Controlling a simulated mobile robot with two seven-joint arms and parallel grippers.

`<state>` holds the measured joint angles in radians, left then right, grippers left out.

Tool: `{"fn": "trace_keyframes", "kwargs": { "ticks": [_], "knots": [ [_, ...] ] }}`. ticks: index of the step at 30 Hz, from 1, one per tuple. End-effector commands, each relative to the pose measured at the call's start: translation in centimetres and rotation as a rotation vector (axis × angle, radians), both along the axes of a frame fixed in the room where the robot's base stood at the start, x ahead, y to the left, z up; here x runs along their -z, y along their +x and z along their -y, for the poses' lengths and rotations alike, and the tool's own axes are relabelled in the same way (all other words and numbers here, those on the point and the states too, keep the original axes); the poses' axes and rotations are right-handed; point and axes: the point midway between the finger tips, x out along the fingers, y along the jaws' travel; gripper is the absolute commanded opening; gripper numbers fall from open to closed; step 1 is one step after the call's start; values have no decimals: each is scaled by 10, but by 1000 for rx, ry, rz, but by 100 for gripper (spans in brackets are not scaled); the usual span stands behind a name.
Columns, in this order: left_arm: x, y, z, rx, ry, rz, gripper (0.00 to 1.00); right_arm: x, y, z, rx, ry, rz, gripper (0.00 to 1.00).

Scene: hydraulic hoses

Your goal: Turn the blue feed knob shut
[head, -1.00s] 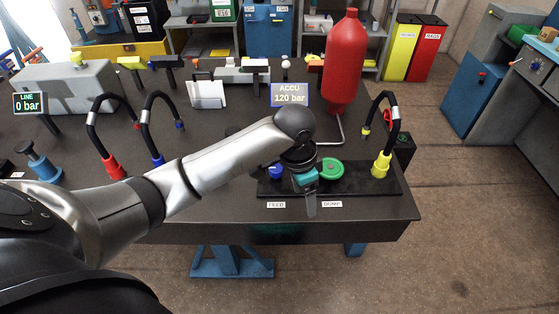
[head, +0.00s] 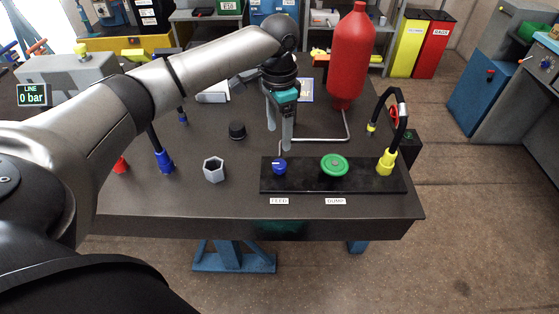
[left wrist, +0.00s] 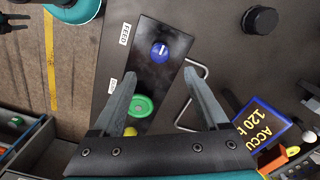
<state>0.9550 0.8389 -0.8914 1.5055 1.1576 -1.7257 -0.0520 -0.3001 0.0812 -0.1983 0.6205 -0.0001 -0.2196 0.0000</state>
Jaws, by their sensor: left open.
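The blue feed knob (head: 279,166) stands on the left part of a black panel (head: 305,184), behind the FEED label. In the left wrist view the knob (left wrist: 159,53) shows a pale mark on top and lies just beyond the fingertips, roughly between their lines. My left gripper (head: 279,136) points down behind the knob in the head view. Its fingers are apart with nothing between them; they also show in the left wrist view (left wrist: 162,73). My right gripper is not in the head view; dark parts at the wrist view's upper left are unclear.
A green dump knob (head: 334,165) sits right of the feed knob. A yellow-ended hose (head: 387,162) rises at the panel's right end. A red accumulator (head: 350,60) with a bent pipe stands behind. A grey hexagonal cup (head: 214,169) and black cap (head: 237,131) are left.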

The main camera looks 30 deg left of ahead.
Motion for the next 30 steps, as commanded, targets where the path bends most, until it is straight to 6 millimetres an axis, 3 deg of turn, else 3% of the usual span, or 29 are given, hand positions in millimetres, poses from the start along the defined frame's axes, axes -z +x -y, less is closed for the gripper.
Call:
{"fn": "trace_keyframes", "kwargs": {
  "ticks": [1,6,13,18,27,30],
  "knots": [
    [15,-1,0,1,0,-4,77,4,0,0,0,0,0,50],
    [52,-1,0,1,1,-3,77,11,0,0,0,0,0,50],
    [89,0,1,2,1,-1,77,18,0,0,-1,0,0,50],
    [101,0,1,2,0,0,77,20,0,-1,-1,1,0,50],
    [102,0,1,3,0,1,77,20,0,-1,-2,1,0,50],
    [102,0,1,2,0,1,67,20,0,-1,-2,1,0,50]
  ]
}}
